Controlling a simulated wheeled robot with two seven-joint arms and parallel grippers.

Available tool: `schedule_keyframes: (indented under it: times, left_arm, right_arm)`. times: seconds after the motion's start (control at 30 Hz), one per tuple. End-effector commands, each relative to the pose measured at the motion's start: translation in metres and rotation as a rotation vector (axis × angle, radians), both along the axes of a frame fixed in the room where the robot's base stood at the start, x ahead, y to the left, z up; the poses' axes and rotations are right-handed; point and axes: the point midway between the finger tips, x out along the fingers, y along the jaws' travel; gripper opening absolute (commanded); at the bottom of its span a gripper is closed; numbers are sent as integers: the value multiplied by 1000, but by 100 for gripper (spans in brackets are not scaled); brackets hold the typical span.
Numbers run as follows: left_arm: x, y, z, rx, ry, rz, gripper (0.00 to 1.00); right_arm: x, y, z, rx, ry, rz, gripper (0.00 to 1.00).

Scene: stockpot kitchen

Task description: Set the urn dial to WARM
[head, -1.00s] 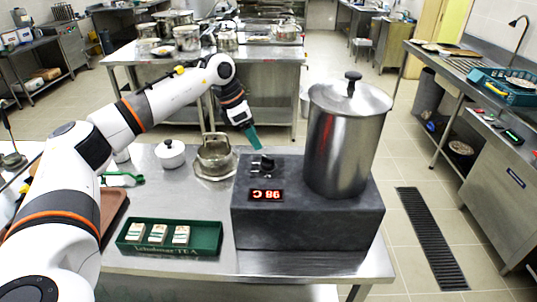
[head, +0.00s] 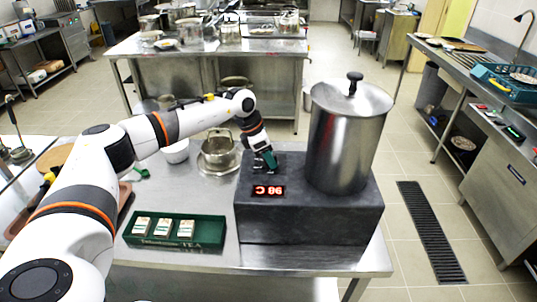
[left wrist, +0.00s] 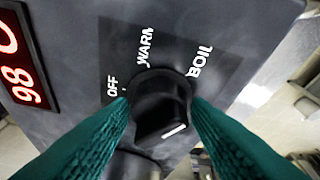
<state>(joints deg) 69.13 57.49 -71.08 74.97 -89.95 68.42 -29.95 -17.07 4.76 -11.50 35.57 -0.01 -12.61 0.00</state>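The urn is a steel pot (head: 343,140) with a lid, standing on a dark grey base (head: 310,217). A red display (head: 268,191) on the base reads 98 C. In the left wrist view the black dial (left wrist: 160,105) sits by the OFF (left wrist: 112,86), WARM (left wrist: 146,46) and BOIL (left wrist: 201,61) labels. A white mark shows on the knob's near face; I cannot tell which label it is set to. My left gripper (head: 268,162) is at the dial, its green fingers (left wrist: 161,98) close on both sides. Whether they press on it is unclear. My right gripper is out of view.
A green tray (head: 212,243) with several tea boxes lies left of the base on the steel table. A steel pot on a saucer-like plate (head: 212,170) and a white pot (head: 176,151) stand behind it.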

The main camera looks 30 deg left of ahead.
Motion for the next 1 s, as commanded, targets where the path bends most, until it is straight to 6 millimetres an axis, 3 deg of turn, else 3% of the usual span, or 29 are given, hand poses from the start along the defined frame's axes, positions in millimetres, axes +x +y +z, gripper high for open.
schedule_keyframes:
  times: [0.03,0.17,0.57,1.0]
  left_arm:
    - [0,0,0,0,0,0,36]
    - [0,0,0,0,0,0,15]
    - [0,0,1,-1,-1,78,15]
    - [-1,-2,-1,0,-4,438,15]
  right_arm:
    - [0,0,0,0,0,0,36]
    - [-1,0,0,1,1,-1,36]
    - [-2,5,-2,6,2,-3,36]
    - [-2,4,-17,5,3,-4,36]
